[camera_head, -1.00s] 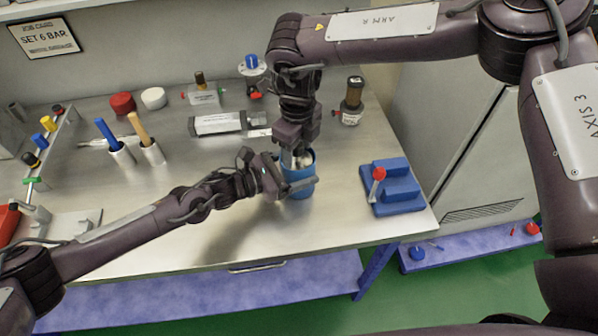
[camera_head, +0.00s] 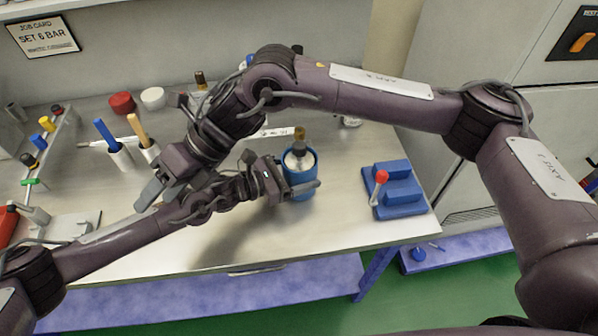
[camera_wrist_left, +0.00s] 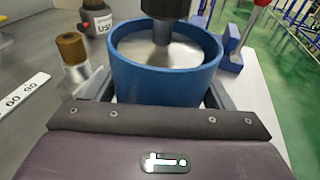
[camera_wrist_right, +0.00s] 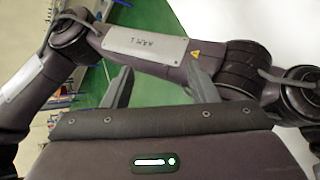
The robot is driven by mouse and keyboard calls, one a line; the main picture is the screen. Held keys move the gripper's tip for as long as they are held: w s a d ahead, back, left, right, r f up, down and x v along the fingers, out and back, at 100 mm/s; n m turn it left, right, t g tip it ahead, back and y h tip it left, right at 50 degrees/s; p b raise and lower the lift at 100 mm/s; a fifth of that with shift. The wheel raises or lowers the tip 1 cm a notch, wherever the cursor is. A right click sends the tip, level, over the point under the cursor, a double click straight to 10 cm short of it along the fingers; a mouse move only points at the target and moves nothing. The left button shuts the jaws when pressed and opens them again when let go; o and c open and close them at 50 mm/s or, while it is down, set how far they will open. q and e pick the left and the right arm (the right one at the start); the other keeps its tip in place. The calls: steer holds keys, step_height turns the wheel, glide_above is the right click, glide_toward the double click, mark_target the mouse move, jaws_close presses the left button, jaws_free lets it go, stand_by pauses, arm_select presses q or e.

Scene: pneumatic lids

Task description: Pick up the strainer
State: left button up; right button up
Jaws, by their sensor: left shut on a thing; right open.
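A blue cup (camera_head: 300,186) stands upright near the middle of the bench. My left gripper (camera_head: 286,180) is shut around its outside. In the left wrist view the blue cup (camera_wrist_left: 165,82) sits between the fingers, with a pale round part (camera_wrist_left: 150,50) and a dark stem (camera_wrist_left: 164,31) inside it. I cannot tell for certain which thing is the strainer. My right gripper (camera_head: 176,190) is open and appears empty, pointing down left, over or near my left forearm. In the right wrist view its fingers (camera_wrist_right: 158,78) stand apart with nothing between them.
A brass-topped part (camera_head: 299,133) shows behind the cup. A blue fixture with a red-knobbed lever (camera_head: 381,178) stands at right. Blue- and orange-handled tools (camera_head: 104,130) stand at left, near red (camera_head: 121,103) and white (camera_head: 153,97) caps. The front middle bench is clear.

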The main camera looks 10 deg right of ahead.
steer(key=s+a+r+m+g+y, duration=0.2)
steer(key=s+a+r+m+y, duration=0.15)
steer(key=r+m+y, duration=0.2)
step_height(320, 180, up, 2)
steer(key=w+d+m+t+y, duration=0.2)
steer(key=d+m+t+y, duration=0.15)
steer(key=m, duration=0.25)
steer(key=m+t+h, duration=0.9)
steer(key=m+t, duration=0.8)
steer(key=m, duration=1.1)
glide_toward(302, 157)
steer(key=x, duration=1.1)
steer(key=shift+w, duration=0.15)
steer(key=shift+c, duration=1.1)
jaws_close()
